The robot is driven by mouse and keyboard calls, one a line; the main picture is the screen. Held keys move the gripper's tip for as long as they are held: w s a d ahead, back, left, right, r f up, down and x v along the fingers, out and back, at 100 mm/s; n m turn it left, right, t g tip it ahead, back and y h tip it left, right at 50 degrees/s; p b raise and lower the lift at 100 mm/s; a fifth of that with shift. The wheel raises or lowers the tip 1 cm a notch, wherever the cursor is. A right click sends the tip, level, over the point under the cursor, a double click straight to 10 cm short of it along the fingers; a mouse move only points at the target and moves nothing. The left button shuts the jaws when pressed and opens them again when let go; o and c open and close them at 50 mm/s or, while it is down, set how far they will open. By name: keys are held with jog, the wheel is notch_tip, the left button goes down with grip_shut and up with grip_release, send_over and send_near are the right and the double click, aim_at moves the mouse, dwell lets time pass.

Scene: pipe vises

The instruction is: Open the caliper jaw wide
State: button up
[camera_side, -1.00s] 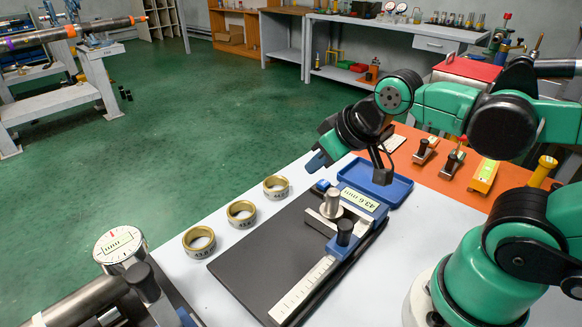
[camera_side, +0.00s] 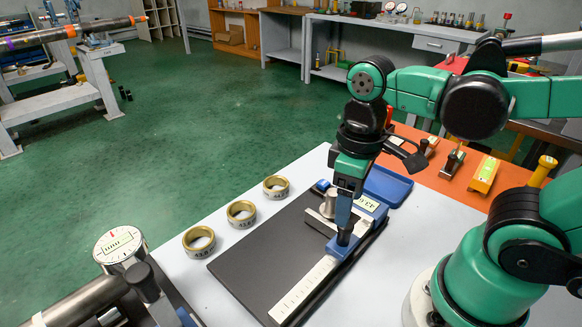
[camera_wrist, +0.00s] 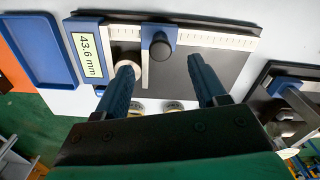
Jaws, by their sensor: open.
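The blue caliper (camera_side: 369,203) lies on a dark board, with a white scale (camera_side: 304,289) along it. In the wrist view its display (camera_wrist: 88,55) reads 43.6 mm. A metal cylinder (camera_side: 329,202) stands at the jaw; my finger partly covers it in the wrist view. A dark round knob (camera_wrist: 160,46) sits on the blue slider. My gripper (camera_side: 344,237) points down at the knob, which its fingers mostly hide in the side view. In the wrist view the gripper (camera_wrist: 160,64) is open, one finger on each side of the knob; contact cannot be told.
Three brass rings (camera_side: 241,212) stand left of the board (camera_side: 250,262). A blue tray (camera_side: 388,186) lies behind the caliper. A round dial gauge (camera_side: 119,245) is at the lower left. Several small tools, including a yellow one (camera_side: 485,175), stand on the orange mat.

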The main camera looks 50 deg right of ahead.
aim_at(325, 227)
jog(key=shift+f, duration=2.75)
grip_shut()
